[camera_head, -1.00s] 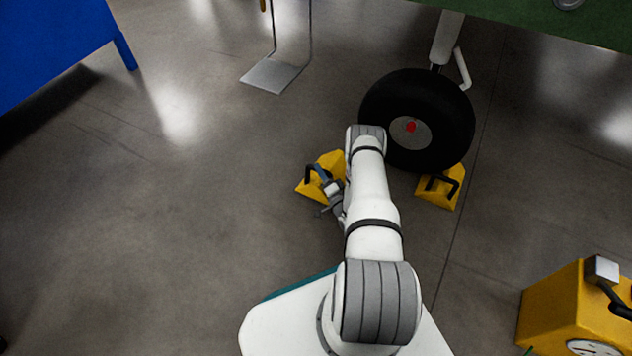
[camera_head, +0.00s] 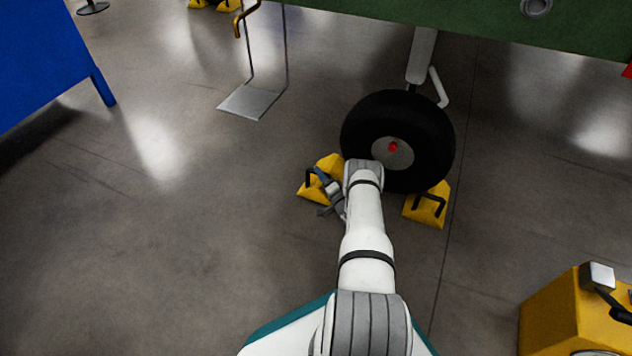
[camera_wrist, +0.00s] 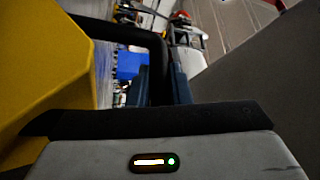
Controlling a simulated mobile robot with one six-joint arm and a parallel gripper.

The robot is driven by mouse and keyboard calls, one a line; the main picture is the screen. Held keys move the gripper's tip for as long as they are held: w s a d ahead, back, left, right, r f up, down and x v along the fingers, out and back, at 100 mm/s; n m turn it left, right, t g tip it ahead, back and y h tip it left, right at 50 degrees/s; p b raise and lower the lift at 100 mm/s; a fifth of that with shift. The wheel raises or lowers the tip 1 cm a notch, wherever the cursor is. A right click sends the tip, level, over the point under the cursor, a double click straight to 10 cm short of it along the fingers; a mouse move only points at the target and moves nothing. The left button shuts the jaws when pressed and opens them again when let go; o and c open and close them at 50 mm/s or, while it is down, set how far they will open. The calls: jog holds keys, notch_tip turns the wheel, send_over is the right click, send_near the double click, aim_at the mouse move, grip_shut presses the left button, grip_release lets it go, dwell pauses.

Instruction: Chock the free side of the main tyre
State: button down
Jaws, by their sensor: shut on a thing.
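The black main tyre (camera_head: 420,120) stands on the floor under the green airframe. One yellow chock (camera_head: 428,208) with a black handle sits at the tyre's right side. A second yellow chock (camera_head: 313,190) is at the tyre's left side, on or close to the floor; my arm hides whether it touches the tyre. My gripper (camera_head: 326,184) is shut on this left chock's black handle. In the wrist view, the held chock's yellow face (camera_wrist: 45,70) fills the left, and its black handle (camera_wrist: 130,35) runs into the jaws.
A yellow box-shaped unit (camera_head: 555,315) stands at the lower right. A grey step plate (camera_head: 254,102) hangs from thin rods left of the tyre. A blue cabinet (camera_head: 45,60) is at the upper left. The floor at left is clear.

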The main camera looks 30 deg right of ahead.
send_over(327, 170)
jog(key=s, duration=0.2)
jog(key=shift+w+a+f, duration=0.25)
jog(key=shift+a+f, duration=0.15)
jog(key=shift+s+d+f, duration=0.1)
jog(key=shift+s+d, duration=0.25)
jog(key=shift+d, duration=0.1)
jog(key=shift+s+d, duration=0.35)
